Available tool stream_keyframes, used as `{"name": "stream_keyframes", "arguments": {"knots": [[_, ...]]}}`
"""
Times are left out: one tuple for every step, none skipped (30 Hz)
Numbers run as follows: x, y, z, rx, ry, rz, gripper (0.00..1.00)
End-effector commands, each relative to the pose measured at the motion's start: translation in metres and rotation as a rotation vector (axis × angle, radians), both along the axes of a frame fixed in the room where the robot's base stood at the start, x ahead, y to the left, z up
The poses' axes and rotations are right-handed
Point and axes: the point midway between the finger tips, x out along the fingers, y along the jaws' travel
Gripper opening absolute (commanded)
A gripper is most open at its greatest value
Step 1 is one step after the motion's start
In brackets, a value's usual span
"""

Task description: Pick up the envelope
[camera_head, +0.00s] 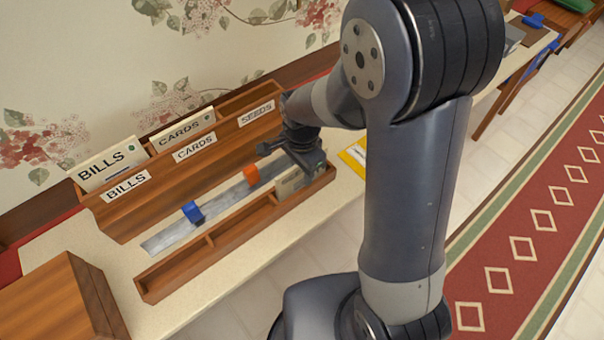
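My gripper (294,160) is dark and points down over the right part of a long wooden tray (196,262) on the table. A pale, flat, envelope-like piece (289,184) stands in the tray's right compartment, just below my gripper and partly hidden by it. I cannot tell whether they touch, or how far apart the fingers are. In the wooden sorter behind (135,213), a white envelope (110,164) stands in the slot labelled BILLS and another (182,129) in the slot labelled CARDS. The slot labelled SEEDS shows no envelope.
A grey metal strip (222,203) with a blue slider (193,213) and an orange slider (251,175) lies between sorter and tray. A wooden box (50,306) stands at the front left. A yellow-edged item (354,157) lies right of the tray. The wall is close behind.

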Motion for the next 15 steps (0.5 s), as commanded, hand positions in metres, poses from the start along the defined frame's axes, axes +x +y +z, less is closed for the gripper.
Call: {"name": "stream_keyframes", "arguments": {"knots": [[0.0001,0.0,0.0002,0.0,0.0,0.0,0.34],[0.0001,0.0,0.0002,0.0,0.0,0.0,0.34],[0.0001,0.0,0.0003,0.001,-0.001,0.0,0.32],[0.0001,0.0,0.0003,0.001,-0.001,0.0,0.3],[0.0001,0.0,0.0004,0.001,-0.001,0.0,0.27],[0.0002,0.0,0.0004,0.001,-0.001,0.0,0.24],[0.0002,0.0,0.0005,0.001,-0.001,0.0,0.21],[0.0002,0.0,0.0005,0.001,-0.001,0.0,0.19],[0.0002,0.0,0.0005,0.001,-0.001,0.0,0.16],[0.0002,0.0,0.0006,0.001,-0.001,0.0,0.13],[0.0002,0.0,0.0006,0.001,-0.001,0.0,0.11],[0.0002,0.0,0.0006,0.001,-0.001,0.0,0.07],[0.0002,0.0,0.0006,0.001,-0.001,0.0,0.05],[0.0003,0.0001,0.0006,0.001,-0.001,0.0,0.03],[0.0003,0.0001,0.0007,0.001,-0.001,0.0,0.0]]}}
